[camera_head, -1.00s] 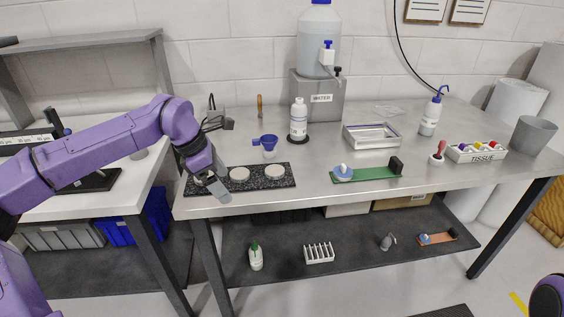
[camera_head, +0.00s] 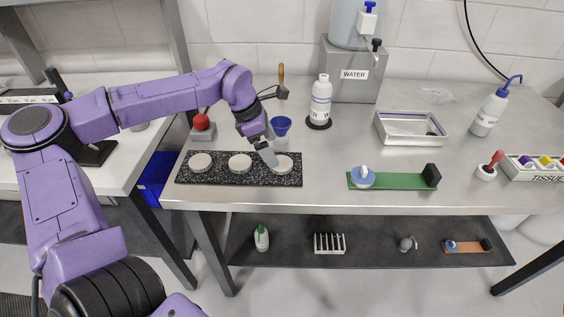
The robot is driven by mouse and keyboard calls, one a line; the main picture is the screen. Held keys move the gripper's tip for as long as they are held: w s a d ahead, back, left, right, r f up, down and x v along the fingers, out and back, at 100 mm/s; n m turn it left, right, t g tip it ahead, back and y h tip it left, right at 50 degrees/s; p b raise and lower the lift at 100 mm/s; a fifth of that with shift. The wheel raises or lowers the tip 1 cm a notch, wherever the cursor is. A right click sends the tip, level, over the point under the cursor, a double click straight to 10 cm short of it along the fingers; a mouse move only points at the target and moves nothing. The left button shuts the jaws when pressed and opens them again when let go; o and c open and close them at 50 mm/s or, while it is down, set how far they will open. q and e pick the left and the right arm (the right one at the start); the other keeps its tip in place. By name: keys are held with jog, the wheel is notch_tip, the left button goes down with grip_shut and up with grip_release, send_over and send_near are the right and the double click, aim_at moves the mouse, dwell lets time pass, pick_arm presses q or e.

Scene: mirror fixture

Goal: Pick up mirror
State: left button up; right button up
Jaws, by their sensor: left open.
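A black speckled slab (camera_head: 220,175) lies near the table's front left edge. It bears three pale round discs: a left disc (camera_head: 200,161), a middle disc (camera_head: 240,163) and a right disc (camera_head: 285,164). I cannot tell which thing is the mirror; a blue disc with a white knob (camera_head: 362,178) sits on a green board (camera_head: 395,181) to the right. My left gripper (camera_head: 269,156) is open and empty, pointing down at the left side of the right disc, which it partly covers. I cannot tell whether it touches the disc. My right gripper is out of view.
Behind the slab stand a red-knobbed device (camera_head: 202,124), a blue funnel (camera_head: 281,126) and a white bottle (camera_head: 320,98). A metal tray (camera_head: 410,130) and wash bottle (camera_head: 489,113) stand farther right. Bare tabletop lies between slab and green board.

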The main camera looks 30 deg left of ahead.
aim_at(279, 158)
pick_arm(q)
jog(key=x, duration=0.3)
jog(key=p+x, duration=0.1)
jog(key=x, duration=0.1)
jog(key=shift+w+d+f, duration=0.1)
jog(key=shift+w+f, duration=0.2)
jog(key=shift+f, duration=0.05)
jog(key=shift+s, duration=0.1)
jog(key=c, duration=1.2)
jog(key=shift+c, duration=0.2)
